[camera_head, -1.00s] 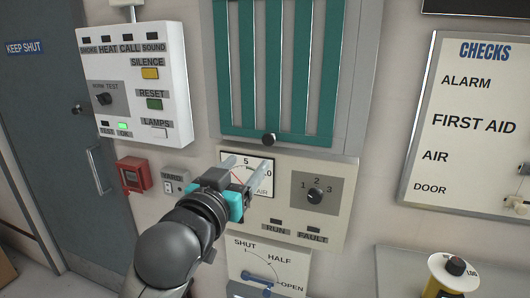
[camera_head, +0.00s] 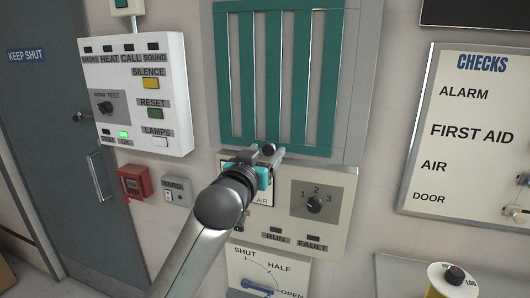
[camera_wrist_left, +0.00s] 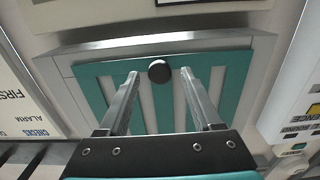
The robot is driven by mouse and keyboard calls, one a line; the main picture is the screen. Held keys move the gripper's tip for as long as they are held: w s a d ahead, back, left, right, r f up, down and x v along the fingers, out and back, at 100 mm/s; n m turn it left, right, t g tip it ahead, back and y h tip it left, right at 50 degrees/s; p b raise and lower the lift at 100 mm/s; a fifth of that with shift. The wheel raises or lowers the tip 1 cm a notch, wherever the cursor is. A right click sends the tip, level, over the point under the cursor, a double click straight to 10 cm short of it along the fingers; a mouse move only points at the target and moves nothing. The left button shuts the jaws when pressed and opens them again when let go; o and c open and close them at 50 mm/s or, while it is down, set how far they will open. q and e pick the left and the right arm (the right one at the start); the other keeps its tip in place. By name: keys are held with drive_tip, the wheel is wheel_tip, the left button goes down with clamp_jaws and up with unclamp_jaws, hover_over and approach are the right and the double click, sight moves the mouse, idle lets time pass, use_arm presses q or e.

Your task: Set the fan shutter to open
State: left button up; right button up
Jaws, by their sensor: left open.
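The green slatted shutter (camera_head: 238,85) is on the wall above the fan panel, with pale strips between its slats. Its black knob (camera_head: 269,149) sits at the lower edge. My left gripper (camera_head: 267,154) is open at the knob. In the left wrist view the knob (camera_wrist_left: 159,71) shows between the tips of my open left gripper (camera_wrist_left: 161,74), with no clear contact. A SHUT–HALF–OPEN dial (camera_head: 240,268) with a blue lever (camera_head: 256,287) is lower down, cut by the picture's edge. My right gripper is not in view.
The fan panel (camera_head: 272,233) with a gauge and rotary knob (camera_head: 314,204) lies just below the gripper. An alarm box (camera_head: 160,60) and red call point (camera_head: 134,183) are left. A yellow spool-like object (camera_head: 447,283) stands lower right.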

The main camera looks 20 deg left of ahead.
use_arm(q)
clamp_jaws()
idle(0.6)
idle(0.9)
